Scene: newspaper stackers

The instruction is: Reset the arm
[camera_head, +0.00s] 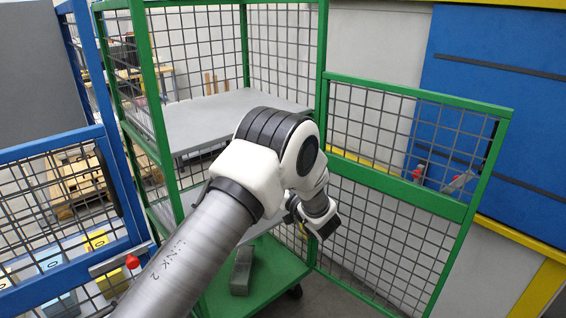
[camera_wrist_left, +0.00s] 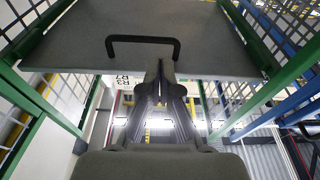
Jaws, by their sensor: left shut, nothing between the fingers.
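My left arm (camera_head: 265,160) reaches in from the lower left, with its elbow in front of a green mesh cart (camera_head: 150,85). In the head view the left fingers are hidden behind the arm. In the left wrist view my left gripper (camera_wrist_left: 161,72) is shut and empty, its fingertips together. A grey shelf panel (camera_wrist_left: 215,55) with a black handle (camera_wrist_left: 143,40) lies above and beyond the fingertips; I cannot tell whether they touch it. My right gripper is in neither view.
The cart has a grey shelf (camera_head: 200,125) and a green base (camera_head: 275,265) with a grey block (camera_head: 241,272) on it. Its mesh door (camera_head: 462,210) stands open at right. A blue cage (camera_head: 50,150) is close on the left. A blue panel (camera_head: 500,100) stands at the right.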

